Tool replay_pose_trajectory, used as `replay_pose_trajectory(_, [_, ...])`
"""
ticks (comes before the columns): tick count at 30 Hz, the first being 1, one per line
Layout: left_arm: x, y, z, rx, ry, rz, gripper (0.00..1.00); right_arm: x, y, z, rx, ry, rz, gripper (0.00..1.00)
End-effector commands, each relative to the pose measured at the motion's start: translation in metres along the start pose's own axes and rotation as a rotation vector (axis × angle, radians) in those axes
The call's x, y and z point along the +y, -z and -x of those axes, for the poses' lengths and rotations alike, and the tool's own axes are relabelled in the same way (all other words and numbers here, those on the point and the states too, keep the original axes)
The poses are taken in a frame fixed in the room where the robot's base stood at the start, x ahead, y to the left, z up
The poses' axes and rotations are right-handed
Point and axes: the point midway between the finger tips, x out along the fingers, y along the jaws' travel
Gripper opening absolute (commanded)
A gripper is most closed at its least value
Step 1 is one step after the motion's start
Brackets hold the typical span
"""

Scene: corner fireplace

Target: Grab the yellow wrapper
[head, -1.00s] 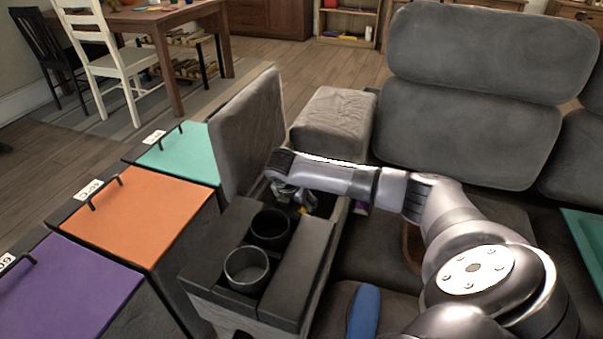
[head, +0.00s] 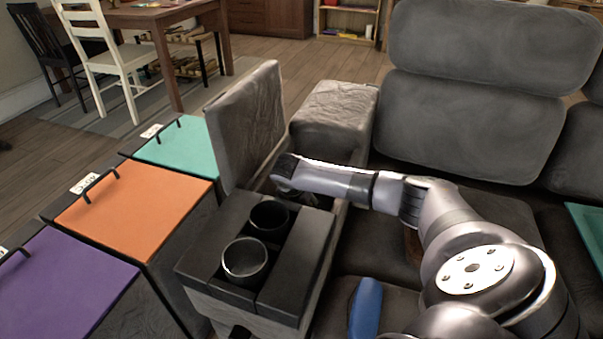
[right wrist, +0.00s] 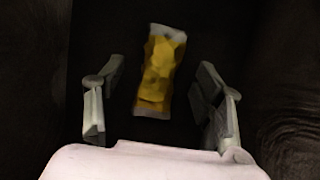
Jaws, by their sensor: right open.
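The yellow wrapper (right wrist: 160,72) shows in the right wrist view, with pale ends, lying in a dark space. My right gripper (right wrist: 160,110) is open, one finger to each side of the wrapper's lower end. The fingers do not touch it. In the head view my right arm reaches left, and its gripper (head: 295,192) is down at the opened armrest compartment of the grey sofa (head: 470,130). The fingers are mostly hidden there, and the wrapper cannot be seen in that view. My left gripper is not in view.
The raised armrest lid (head: 247,125) stands beside the compartment. A console with two cup holders (head: 245,260) is in front of it. Bins with teal (head: 180,150), orange (head: 135,210) and purple (head: 65,280) lids stand at left. A blue object (head: 366,308) lies on the seat.

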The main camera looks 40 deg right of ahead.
Motion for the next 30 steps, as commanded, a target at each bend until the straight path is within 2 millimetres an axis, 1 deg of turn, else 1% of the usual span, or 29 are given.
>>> replay_pose_trajectory(5, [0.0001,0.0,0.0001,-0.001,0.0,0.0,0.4,0.0002,0.0,0.0003,0.0,0.0,0.0,0.62])
replay_pose_trajectory(18, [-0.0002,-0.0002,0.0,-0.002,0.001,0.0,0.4,0.0002,0.0001,0.0004,0.0,0.0,0.0,0.33])
replay_pose_trajectory(20, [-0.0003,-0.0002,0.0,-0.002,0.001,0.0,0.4,0.0002,0.0001,0.0004,0.0,0.0,0.0,0.29])
replay_pose_trajectory(30, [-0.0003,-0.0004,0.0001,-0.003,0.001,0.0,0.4,0.0001,-0.0001,0.0008,0.0,0.0,0.0,0.29])
